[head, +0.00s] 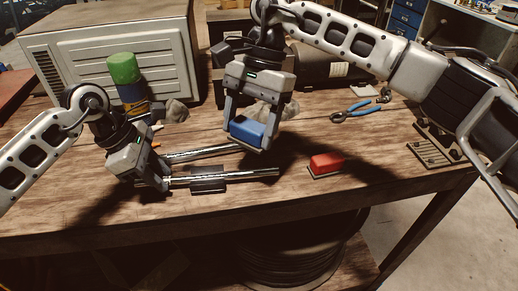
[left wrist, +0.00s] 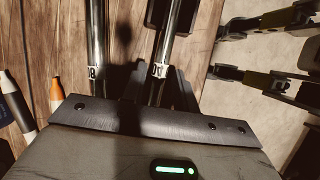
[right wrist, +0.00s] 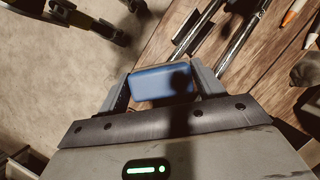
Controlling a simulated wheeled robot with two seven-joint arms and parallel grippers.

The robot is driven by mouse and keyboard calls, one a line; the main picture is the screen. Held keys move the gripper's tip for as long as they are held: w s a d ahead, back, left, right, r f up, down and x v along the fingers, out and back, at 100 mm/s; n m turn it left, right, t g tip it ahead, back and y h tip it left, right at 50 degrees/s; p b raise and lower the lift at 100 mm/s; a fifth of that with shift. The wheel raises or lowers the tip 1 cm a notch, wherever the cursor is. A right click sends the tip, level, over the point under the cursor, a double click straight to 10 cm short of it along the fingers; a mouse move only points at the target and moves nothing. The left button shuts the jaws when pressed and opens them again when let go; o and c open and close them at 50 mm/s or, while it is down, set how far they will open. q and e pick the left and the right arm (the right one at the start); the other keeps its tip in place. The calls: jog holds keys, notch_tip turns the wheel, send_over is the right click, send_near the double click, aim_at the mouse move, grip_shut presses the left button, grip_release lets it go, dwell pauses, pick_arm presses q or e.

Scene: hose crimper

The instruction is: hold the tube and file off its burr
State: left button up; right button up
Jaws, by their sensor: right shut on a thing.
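Two shiny metal tubes lie near the middle of the table. The front tube (head: 240,175) rests across a dark cradle (head: 208,187); the rear tube (head: 205,153) lies behind it at an angle. Both tubes show in the left wrist view, with small number labels near their ends. My right gripper (head: 249,141) is shut on a blue block (right wrist: 163,84), held above the tubes. A red block (head: 327,162) lies on the table to the right.
The right front tabletop is mostly clear.

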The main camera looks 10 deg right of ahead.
pick_arm(q)
jog(key=shift+o, duration=0.7)
jog(key=v, duration=1.2)
